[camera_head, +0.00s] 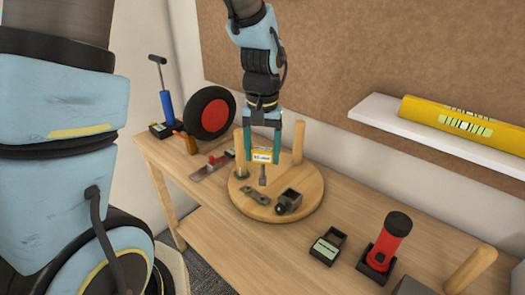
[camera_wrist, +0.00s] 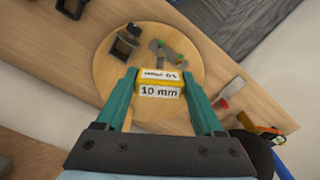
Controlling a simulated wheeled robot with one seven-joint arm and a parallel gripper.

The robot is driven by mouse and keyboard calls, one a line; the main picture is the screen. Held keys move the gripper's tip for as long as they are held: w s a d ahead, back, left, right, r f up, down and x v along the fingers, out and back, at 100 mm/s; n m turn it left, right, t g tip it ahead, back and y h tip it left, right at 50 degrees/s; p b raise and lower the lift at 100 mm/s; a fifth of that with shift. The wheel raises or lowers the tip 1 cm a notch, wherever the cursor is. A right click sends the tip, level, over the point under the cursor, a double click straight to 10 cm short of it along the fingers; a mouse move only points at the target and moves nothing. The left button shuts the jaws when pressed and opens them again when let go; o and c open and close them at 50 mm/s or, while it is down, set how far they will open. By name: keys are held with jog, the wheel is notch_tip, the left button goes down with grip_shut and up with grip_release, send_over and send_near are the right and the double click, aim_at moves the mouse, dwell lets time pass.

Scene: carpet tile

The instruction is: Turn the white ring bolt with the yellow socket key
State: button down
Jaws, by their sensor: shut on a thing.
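My gripper (camera_head: 263,152) is shut on the yellow socket key (camera_head: 262,160), holding it upright with its dark shaft pointing down over the round wooden board (camera_head: 308,195). In the wrist view the key (camera_wrist: 158,78) sits between the green fingers of my gripper (camera_wrist: 160,88), and its label reads "10 mm". The shaft's lower end appears close above the board; I cannot tell whether it touches anything. I cannot make out a white ring bolt clearly in either view.
On the board are a dark block (camera_head: 289,201), a flat green-and-grey piece (camera_head: 256,195) and an upright wooden peg (camera_head: 298,142). A red flashlight (camera_head: 388,242) and a black tray (camera_head: 327,246) stand to the right. A wheel (camera_head: 209,113) and blue pump (camera_head: 168,106) stand at the left.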

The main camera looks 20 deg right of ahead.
aim_at(264, 163)
jog(key=shift+f+b, duration=1.7)
jog(key=shift+f, duration=1.2)
jog(key=n, duration=0.3)
jog(key=shift+s+d+r+p, duration=0.1)
jog(key=shift+r+p, duration=0.1)
jog(key=shift+p, duration=0.2)
jog(key=n+p, duration=0.1)
jog(key=n, duration=0.1)
jog(key=shift+n, duration=0.4)
jog(key=n+p, duration=0.3)
jog(key=n, duration=0.3)
jog(key=shift+d, duration=0.1)
jog(key=shift+n+p, duration=0.8)
jog(key=shift+n, duration=0.4)
jog(key=shift+d+f+n, duration=0.1)
jog(key=shift+f+n, duration=0.05)
jog(key=shift+n, duration=0.65)
jog(key=n, duration=0.5)
jog(key=shift+w+n, duration=0.25)
jog(key=shift+n, duration=0.15)
